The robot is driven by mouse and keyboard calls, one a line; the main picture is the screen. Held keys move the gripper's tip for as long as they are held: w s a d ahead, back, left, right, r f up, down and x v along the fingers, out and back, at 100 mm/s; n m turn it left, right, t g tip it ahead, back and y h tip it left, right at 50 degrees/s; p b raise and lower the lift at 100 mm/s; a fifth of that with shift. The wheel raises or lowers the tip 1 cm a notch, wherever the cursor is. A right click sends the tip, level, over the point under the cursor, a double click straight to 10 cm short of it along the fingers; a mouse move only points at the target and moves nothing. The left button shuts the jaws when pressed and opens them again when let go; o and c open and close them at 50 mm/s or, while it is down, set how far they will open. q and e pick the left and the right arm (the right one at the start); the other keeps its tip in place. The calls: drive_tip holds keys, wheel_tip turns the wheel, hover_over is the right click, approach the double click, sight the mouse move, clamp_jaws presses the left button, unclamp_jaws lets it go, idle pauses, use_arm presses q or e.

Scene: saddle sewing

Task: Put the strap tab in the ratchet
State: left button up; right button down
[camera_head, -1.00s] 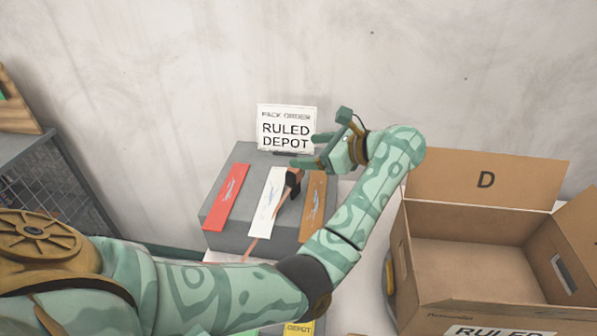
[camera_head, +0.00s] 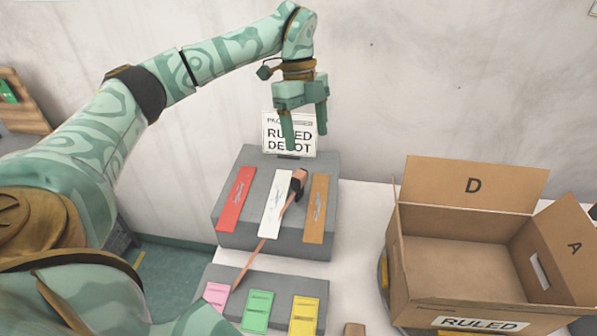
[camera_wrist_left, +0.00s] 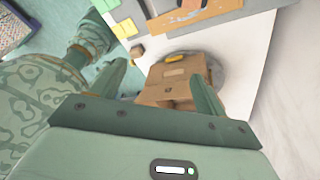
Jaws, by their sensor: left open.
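A thin pinkish-brown strap (camera_head: 262,243) runs up from the lower grey step, across the white strip, to a small dark piece with a brown block-like end (camera_head: 299,178) at its upper end. I cannot tell whether this end piece is the tab or the ratchet, or whether they are joined. My left gripper (camera_head: 305,140) is open and empty, fingers pointing down in front of the sign, above and behind the strap's upper end. In the left wrist view its two fingers (camera_wrist_left: 158,64) are spread apart with nothing between them. My right gripper is not in view.
The grey stepped block (camera_head: 290,242) carries red, white and brown strips; pink, green and yellow tags lie on the lower step. A "RULED DEPOT" sign (camera_head: 305,152) stands behind. An open cardboard box (camera_head: 455,262) stands right. White tabletop (camera_head: 358,215) between is clear.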

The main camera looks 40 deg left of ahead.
use_arm(q)
drive_tip(key=w+a+f+n+t+y, duration=0.1)
drive_tip(key=w+a+f+n+y, duration=0.1)
drive_tip(key=w+a+y, duration=0.15)
drive_tip(key=b, duration=0.2)
approach(298, 173)
drive_tip(key=shift+n+t, duration=0.3)
drive_tip(key=shift+n, duration=0.1)
drive_tip(key=f, duration=0.6)
drive_tip(key=shift+s+a, duration=0.1)
drive_tip(key=shift+a, duration=0.3)
drive_tip(key=f, duration=0.5)
drive_tip(key=shift+s+d+f, duration=0.15)
drive_tip(key=shift+s+d, duration=0.05)
drive_tip(key=shift+d, duration=0.1)
drive_tip(key=c, duration=1.2)
